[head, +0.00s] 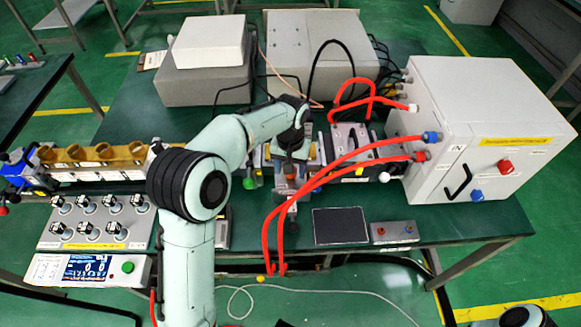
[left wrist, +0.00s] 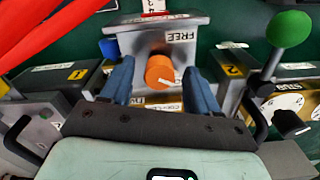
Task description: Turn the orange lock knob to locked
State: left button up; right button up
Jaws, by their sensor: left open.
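The orange lock knob (left wrist: 160,72) sits on a grey metal block (left wrist: 205,27) in the left wrist view. A white mark shows on the knob's lower right, and a FREE label (left wrist: 183,37) is on the block above and right of it. My left gripper (left wrist: 158,77) is open, with one blue finger on each side of the knob and a visible gap to it on both sides. Whether the fingertips reach knob depth I cannot tell. In the head view my left arm hides the knob, and its gripper (head: 289,170) is over the bench's middle. My right gripper is out of view.
A green ball-topped lever (left wrist: 290,29) stands close on the right in the left wrist view. Red hoses (head: 345,153) run beside the gripper to the white cabinet (head: 440,130). A black pad (head: 340,226) and a knob panel (head: 100,222) lie on the bench.

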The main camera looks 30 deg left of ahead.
pick_arm(q)
notch_tip(320, 180, up, 13)
jog(key=p, duration=0.2)
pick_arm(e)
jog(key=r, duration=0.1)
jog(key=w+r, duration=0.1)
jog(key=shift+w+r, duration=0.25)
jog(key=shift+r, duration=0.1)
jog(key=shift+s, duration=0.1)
